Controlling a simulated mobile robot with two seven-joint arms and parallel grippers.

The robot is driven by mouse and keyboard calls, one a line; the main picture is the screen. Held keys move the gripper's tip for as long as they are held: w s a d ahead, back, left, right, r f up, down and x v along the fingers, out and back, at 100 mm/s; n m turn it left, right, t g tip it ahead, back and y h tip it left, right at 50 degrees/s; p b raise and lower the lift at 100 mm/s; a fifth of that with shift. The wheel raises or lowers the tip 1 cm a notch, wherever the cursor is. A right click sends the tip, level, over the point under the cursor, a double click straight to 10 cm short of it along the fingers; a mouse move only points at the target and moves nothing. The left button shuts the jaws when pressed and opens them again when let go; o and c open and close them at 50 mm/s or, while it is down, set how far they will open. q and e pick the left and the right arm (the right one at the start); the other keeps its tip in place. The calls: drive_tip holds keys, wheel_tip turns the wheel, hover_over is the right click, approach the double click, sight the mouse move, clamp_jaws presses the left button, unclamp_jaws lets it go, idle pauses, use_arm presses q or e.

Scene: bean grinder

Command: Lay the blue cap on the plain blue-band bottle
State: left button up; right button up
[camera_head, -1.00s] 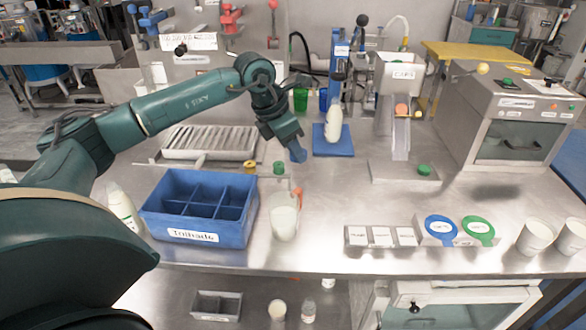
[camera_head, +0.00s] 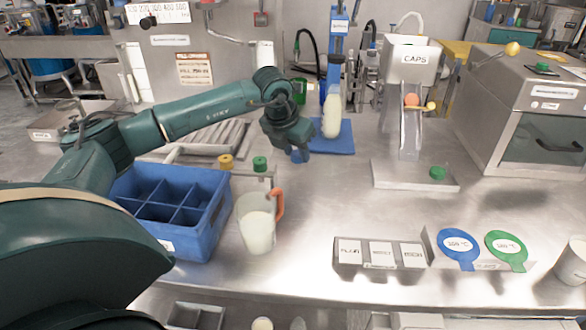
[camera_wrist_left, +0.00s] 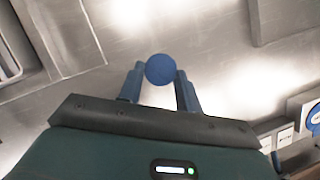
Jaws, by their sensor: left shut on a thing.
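My left gripper (camera_head: 300,156) is in the head view, low over the steel table, just left of the blue mat (camera_head: 345,145). It also shows in the left wrist view (camera_wrist_left: 160,85), its two blue fingers shut on the round blue cap (camera_wrist_left: 160,69) at their tips. In the head view the cap cannot be told apart from the blue fingertips. A whitish bottle (camera_head: 331,116) stands upright on the mat, to the right of the gripper and apart from it. I cannot make out a band on it. My right gripper is not in view.
A blue divided crate (camera_head: 205,228) and a jug with an orange handle (camera_head: 257,230) stand in front of my left arm. The caps dispenser (camera_head: 410,75) is right of the mat, with a green cap (camera_head: 437,173) on its base. The centre table is clear.

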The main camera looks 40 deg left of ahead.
sight(295, 179)
use_arm(q)
drive_tip(key=shift+f, duration=2.65)
drive_tip(key=shift+f, duration=0.2)
drive_tip(key=o, duration=0.9)
drive_tip(key=shift+o, duration=0.2)
drive_tip(key=shift+r, duration=0.2)
